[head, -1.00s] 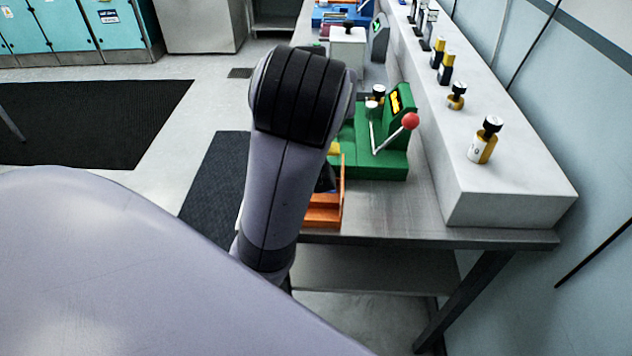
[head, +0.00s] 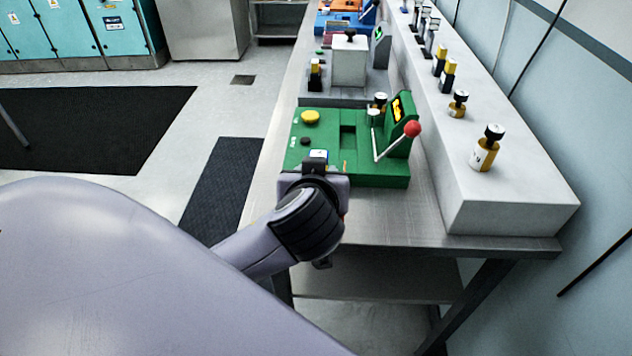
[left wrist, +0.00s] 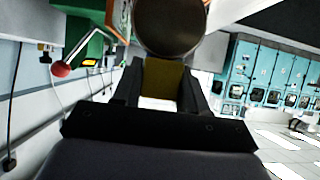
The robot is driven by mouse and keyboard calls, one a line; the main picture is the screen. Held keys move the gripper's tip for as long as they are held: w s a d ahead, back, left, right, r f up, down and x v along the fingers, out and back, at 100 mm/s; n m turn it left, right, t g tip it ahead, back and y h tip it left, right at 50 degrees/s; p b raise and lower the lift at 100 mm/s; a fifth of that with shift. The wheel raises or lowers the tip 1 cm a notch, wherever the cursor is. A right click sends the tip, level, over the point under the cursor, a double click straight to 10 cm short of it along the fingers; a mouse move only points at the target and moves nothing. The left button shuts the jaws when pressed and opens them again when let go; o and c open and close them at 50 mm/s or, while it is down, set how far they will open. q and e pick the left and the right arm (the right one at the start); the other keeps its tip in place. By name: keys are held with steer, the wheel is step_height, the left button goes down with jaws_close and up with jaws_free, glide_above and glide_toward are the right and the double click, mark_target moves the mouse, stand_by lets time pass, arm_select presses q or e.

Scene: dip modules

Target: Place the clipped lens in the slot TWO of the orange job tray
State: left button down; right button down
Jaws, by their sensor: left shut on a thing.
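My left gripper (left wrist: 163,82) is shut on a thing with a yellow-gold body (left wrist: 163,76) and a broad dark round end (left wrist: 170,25). I take it to be the clipped lens; the clip cannot be made out. In the head view my left wrist (head: 310,220) is over the table's near edge, in front of the green fixture, and hides the fingers and the held thing. The orange job tray is almost wholly hidden behind the wrist, so slot TWO cannot be seen. My right gripper is not in view.
A green fixture (head: 335,160) with a red-knobbed lever (head: 412,129) stands behind my wrist on the steel table (head: 440,215). A white box (head: 349,62) stands farther back. Several small black-capped bodies (head: 485,150) stand on the raised ledge (head: 510,190) at right.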

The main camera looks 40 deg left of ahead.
arm_select(q)
steer(key=shift+f, duration=0.95)
steer(key=shift+f, duration=0.15)
steer(key=c, duration=0.6)
jaws_free()
steer(key=shift+s+r, duration=0.1)
steer(key=shift+r, duration=0.1)
steer(key=v, duration=0.7)
